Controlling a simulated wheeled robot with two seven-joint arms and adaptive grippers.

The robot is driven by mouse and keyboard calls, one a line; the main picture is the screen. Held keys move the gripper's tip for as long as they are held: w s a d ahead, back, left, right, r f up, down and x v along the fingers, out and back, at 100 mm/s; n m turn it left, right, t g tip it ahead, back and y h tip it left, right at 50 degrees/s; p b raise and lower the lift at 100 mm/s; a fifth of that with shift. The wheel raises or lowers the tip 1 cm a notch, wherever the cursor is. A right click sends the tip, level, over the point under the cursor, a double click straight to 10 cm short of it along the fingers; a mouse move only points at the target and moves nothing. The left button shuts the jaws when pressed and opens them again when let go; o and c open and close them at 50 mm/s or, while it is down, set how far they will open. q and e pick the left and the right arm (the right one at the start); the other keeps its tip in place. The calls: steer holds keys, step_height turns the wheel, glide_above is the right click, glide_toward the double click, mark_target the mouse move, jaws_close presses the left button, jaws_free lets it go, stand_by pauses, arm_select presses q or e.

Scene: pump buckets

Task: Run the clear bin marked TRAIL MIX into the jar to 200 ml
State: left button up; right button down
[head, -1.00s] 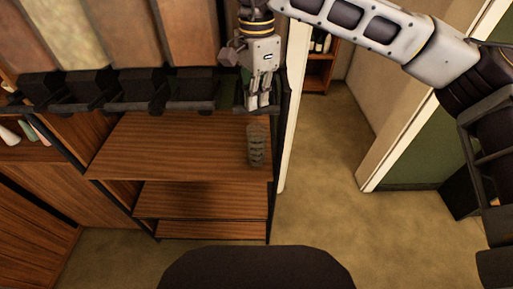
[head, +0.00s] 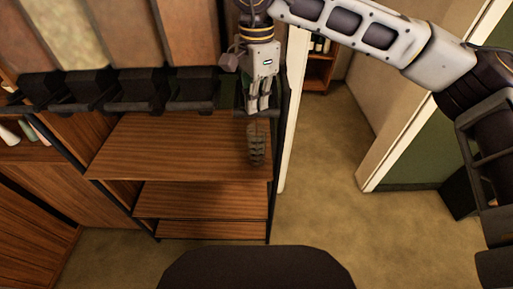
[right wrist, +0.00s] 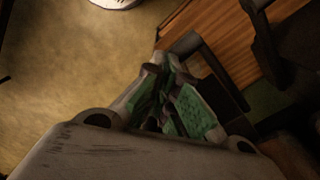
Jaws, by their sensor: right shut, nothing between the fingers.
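The jar (head: 257,155), small, ribbed and see-through, stands near the right end of the wooden shelf top. It looks dark inside, and a dark streak shows just above it; I cannot tell a level. My right gripper (head: 258,109) is directly above it, pointing down, shut and empty, at the right end of the dispenser row. In the right wrist view its green-padded fingers (right wrist: 163,88) are close to dark dispenser parts; contact is unclear. Several tall bins (head: 185,40) hang at the upper left with brownish or pale contents. No TRAIL MIX label is readable. My left gripper is out of view.
Black dispenser housings (head: 137,88) run along the rail left of my gripper. The shelf top (head: 170,145) left of the jar is clear. A white door frame (head: 291,110) stands close on the right, with open floor (head: 335,180) beyond.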

steer(key=shift+w+f, duration=0.15)
steer(key=shift+f, duration=0.65)
stand_by(2.6)
steer(key=shift+r, duration=3.35)
step_height(320, 180, up, 5)
steer(key=shift+f, duration=0.1)
